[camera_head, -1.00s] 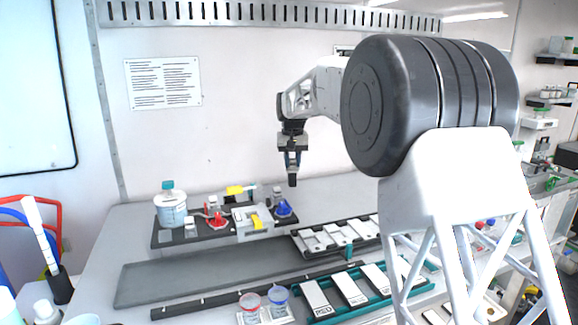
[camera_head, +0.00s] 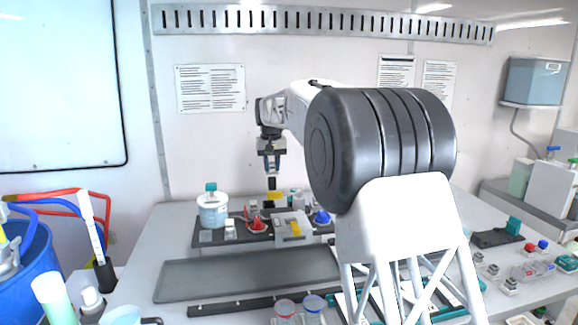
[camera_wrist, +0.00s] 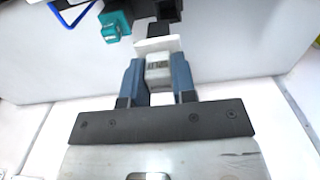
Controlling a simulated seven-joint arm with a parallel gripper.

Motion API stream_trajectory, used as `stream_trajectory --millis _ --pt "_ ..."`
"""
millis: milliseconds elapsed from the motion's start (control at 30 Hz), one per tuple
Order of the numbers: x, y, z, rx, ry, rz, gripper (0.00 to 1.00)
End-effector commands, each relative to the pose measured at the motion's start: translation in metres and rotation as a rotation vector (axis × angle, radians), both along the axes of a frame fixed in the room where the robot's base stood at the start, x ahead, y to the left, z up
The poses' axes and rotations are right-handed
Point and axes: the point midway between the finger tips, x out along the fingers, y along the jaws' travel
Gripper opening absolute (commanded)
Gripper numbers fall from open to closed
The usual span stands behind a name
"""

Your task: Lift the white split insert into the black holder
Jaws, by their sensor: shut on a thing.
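My gripper (camera_head: 272,168) hangs above the back of the table, fingers down. In the wrist view its two blue fingers (camera_wrist: 159,82) are shut on a pale grey-white block (camera_wrist: 158,72), with a white plate-like edge beyond it. A dark piece (camera_head: 272,184) shows below the fingertips in the head view; I cannot tell whether it is joined to the pale block. A white strip (camera_head: 88,218) stands tilted in a small black cup (camera_head: 105,274) at the left. I cannot tell for sure which piece is the split insert or which is the black holder.
A dark tray (camera_head: 207,238) below my gripper carries a teal-lidded jar (camera_head: 212,208), a red piece (camera_head: 256,222), a blue piece (camera_head: 321,217) and a white box (camera_head: 292,228). A bare grey slab (camera_head: 235,275) lies in front. A teal block (camera_wrist: 115,26) shows in the wrist view.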

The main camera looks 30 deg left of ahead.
Motion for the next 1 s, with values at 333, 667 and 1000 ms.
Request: stream_trajectory --millis 333,667,1000 --pt "-0.007 0.010 0.001 0.001 -0.001 0.011 0.00" --pt "-0.007 0.010 -0.003 0.000 0.000 0.011 0.00" --pt "-0.007 0.010 -0.027 0.000 0.000 0.011 0.00"
